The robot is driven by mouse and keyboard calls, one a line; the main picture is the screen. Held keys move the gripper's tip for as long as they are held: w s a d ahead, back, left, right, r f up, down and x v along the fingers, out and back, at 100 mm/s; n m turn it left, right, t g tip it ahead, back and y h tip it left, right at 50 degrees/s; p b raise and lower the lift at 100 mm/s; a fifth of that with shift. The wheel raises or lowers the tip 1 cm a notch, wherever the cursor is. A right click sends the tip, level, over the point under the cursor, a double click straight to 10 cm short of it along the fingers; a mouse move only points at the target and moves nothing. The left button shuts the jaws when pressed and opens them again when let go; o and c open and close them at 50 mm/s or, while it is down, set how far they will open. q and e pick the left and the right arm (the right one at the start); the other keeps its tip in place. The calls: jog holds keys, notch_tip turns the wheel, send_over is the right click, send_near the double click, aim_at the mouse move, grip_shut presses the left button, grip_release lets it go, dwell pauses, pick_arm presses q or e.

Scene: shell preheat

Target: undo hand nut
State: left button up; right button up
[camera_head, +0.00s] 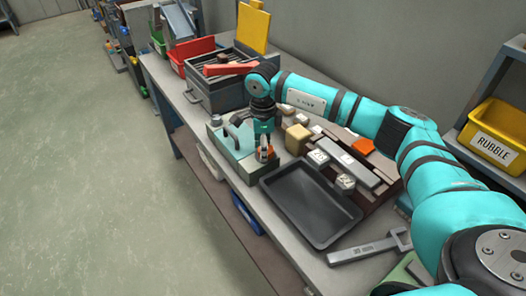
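A pale green fixture (225,147) with a dark curved handle stands on the bench near its left edge. My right arm comes in from the right, and its gripper (264,154) points down at the right side of this fixture. A small orange-brown part shows at the fingertips; I cannot tell whether it is the hand nut or part of the gripper. The fingers are too small to tell whether they are open or shut, or whether they touch the fixture. I cannot clearly make out the hand nut. My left gripper is not in view.
A black tray (309,222) lies in front of the fixture. Small numbered blocks (318,157) and grey bars lie right of it. A wrench-like tool (367,249) lies nearer. A grey box (218,93) stands behind. A yellow RUBBLE bin (499,133) sits on the right shelf.

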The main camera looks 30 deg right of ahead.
jog(key=shift+n+b, duration=0.4)
jog(key=shift+n, duration=0.4)
jog(key=shift+r, duration=0.1)
jog(key=o, duration=1.2)
jog(key=shift+c, duration=0.2)
notch_tip(320, 180, up, 12)
